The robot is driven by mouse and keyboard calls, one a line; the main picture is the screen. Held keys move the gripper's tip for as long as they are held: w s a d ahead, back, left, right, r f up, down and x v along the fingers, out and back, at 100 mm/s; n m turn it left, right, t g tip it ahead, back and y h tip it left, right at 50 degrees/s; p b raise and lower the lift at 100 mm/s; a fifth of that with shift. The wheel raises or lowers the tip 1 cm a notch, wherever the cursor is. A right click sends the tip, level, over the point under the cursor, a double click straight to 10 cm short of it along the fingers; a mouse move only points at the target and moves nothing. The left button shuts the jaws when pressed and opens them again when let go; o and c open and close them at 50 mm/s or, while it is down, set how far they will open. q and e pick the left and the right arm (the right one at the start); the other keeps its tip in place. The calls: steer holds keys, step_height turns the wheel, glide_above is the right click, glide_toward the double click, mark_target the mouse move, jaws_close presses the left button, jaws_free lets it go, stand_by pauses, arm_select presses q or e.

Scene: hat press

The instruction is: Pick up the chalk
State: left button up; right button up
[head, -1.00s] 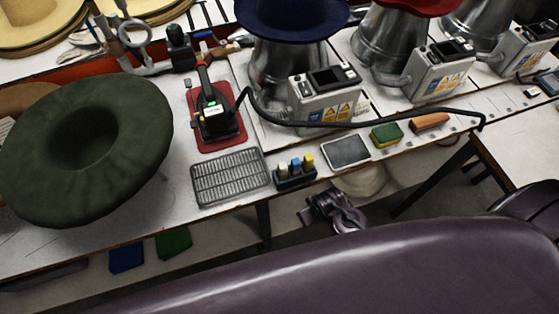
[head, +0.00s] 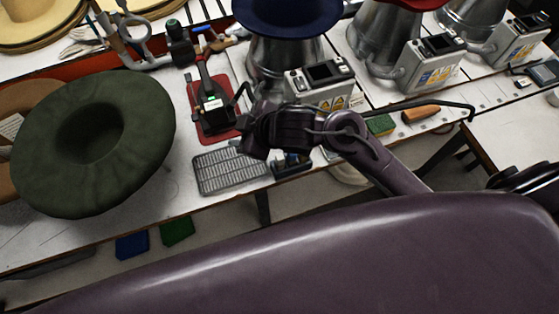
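The chalk holder (head: 291,168), a small dark block, stands near the front edge of the bench. My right gripper (head: 250,137) and wrist are above and in front of it, covering most of it. The chalk pieces are largely hidden behind the gripper, and I cannot make out single sticks clearly. The gripper points left, over the far right corner of the wire rack (head: 228,171). Its fingers are dark and overlap the bench clutter, so I cannot tell if they are open. My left gripper is not in view.
A green felt hat (head: 150,130) fills the left. A black iron (head: 214,115) rests on a red mat behind the rack. Metal hat presses with control boxes (head: 322,82) line the back.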

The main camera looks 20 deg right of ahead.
step_height(320, 180, down, 2)
steer(key=n+g+y, duration=0.2)
steer(key=n+g, duration=0.1)
steer(key=n, duration=0.2)
steer(key=n+g+h, duration=0.1)
steer(key=g+h, duration=0.2)
steer(key=g, duration=0.1)
glide_above(278, 157)
steer(key=d, duration=0.2)
step_height(278, 157, down, 3)
steer(key=shift+w+a+r, duration=0.1)
steer(key=shift+w, duration=0.05)
steer(key=shift+d+f+g, duration=0.2)
steer(key=shift+g, duration=0.2)
steer(key=p+x, duration=0.1)
steer(key=x, duration=0.6)
steer(key=shift+f, duration=0.25)
jaws_close()
steer(key=shift+r, duration=0.1)
steer(key=shift+r, duration=0.5)
step_height(278, 157, up, 19)
steer(key=p, duration=0.2)
steer(key=shift+p, duration=0.3)
